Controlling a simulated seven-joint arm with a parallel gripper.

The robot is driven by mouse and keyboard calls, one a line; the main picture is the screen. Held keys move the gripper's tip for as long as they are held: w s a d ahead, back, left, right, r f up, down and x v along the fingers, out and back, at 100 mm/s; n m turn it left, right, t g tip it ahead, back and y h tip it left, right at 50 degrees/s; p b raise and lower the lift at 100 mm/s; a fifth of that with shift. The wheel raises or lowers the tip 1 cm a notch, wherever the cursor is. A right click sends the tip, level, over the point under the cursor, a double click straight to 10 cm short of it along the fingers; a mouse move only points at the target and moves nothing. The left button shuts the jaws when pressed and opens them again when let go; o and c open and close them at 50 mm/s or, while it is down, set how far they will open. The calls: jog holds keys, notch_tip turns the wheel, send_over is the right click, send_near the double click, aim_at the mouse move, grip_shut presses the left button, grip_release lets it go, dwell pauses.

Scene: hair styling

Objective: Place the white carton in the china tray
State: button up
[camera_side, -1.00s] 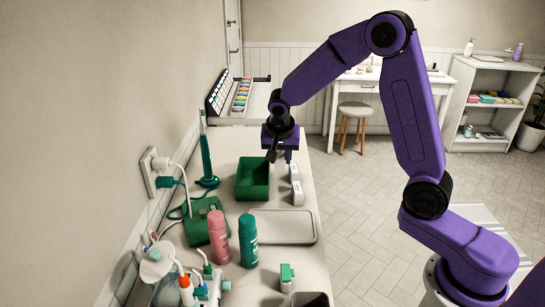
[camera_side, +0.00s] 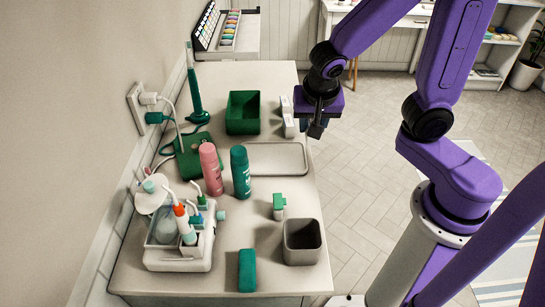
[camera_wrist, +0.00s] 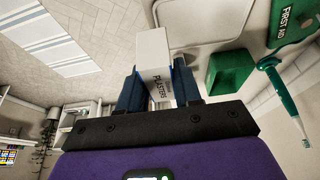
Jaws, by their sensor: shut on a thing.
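My gripper (camera_wrist: 160,88) is shut on a white carton (camera_wrist: 155,75) printed "PLASTERS", seen between the blue fingers in the wrist view. In the side view, my gripper (camera_side: 308,124) is at the right edge of the counter, beside two white cartons (camera_side: 286,104). The nearer of these (camera_side: 289,126) is right by the fingers; I cannot tell for sure whether it is the held one. The pale, flat china tray (camera_side: 276,158) lies empty on the counter, nearer the side camera than the cartons. Part of it shows in the wrist view (camera_wrist: 215,43).
A green open box (camera_side: 243,113) stands left of the cartons. Pink (camera_side: 211,169) and green (camera_side: 240,172) bottles stand left of the tray. A small green-and-white item (camera_side: 279,206) and a grey bin (camera_side: 302,242) are in front of it.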

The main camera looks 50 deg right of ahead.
jog(key=s, duration=0.2)
send_over(272, 153)
jog(key=s+a, duration=0.1)
jog(key=s, duration=0.1)
jog(key=f, duration=1)
jog(key=shift+w, duration=0.25)
jog(key=shift+w+a+f, duration=0.1)
jog(key=shift+f, duration=1.5)
jog(key=shift+f, duration=0.1)
jog(key=o, duration=1)
jog(key=v, duration=1.2)
